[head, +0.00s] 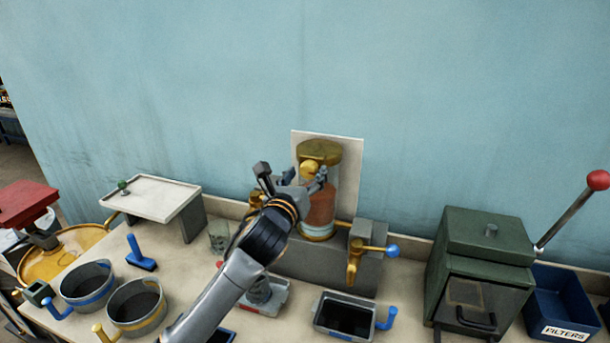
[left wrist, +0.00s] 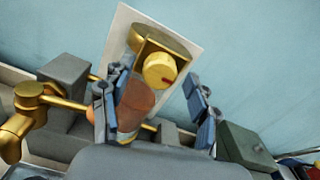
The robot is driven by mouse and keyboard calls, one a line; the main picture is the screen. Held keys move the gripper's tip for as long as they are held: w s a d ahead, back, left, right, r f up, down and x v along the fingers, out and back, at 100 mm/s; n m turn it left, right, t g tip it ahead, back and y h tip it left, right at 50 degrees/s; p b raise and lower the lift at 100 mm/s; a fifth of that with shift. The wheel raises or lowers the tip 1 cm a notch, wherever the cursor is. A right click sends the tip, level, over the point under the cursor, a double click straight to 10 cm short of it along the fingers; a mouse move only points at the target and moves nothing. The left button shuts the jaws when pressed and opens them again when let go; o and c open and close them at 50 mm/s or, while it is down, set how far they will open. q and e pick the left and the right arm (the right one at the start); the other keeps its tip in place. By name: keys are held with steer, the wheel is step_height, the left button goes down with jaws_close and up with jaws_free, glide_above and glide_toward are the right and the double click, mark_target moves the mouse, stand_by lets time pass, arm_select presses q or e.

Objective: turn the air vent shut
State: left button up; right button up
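The air vent, a round brass knob (head: 309,168) with a small red mark, sits on the front of the brass cap (head: 322,150) of an upright glass cylinder (head: 321,205) holding reddish-brown oil. In the left wrist view the knob (left wrist: 159,70) is near the middle, its red mark at its right side. My left gripper (head: 291,180) is in front of the cylinder's upper part. Its fingers are spread wide and empty in the left wrist view (left wrist: 160,104), one on each side below the knob, and no contact shows. My right gripper is not in view.
Brass taps (head: 354,262) with a blue handle flank the grey block (head: 300,262) under the cylinder. A dark tray (head: 347,296), two pots (head: 138,296), a green box (head: 483,250) and a blue filter bin (head: 545,290) crowd the bench. A white panel (head: 347,172) stands behind.

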arm_select(q)
steer(key=c, duration=0.7)
steer(key=shift+c, duration=1.4)
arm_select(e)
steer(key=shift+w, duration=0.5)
arm_select(q)
steer(key=shift+n, duration=0.3)
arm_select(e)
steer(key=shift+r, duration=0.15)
arm_select(q)
steer(key=n+p, duration=0.1)
steer(key=n, duration=0.2)
steer(key=shift+n, duration=0.3)
steer(key=n+p, duration=0.1)
steer(key=n, duration=0.8)
steer(key=shift+n, duration=2.3)
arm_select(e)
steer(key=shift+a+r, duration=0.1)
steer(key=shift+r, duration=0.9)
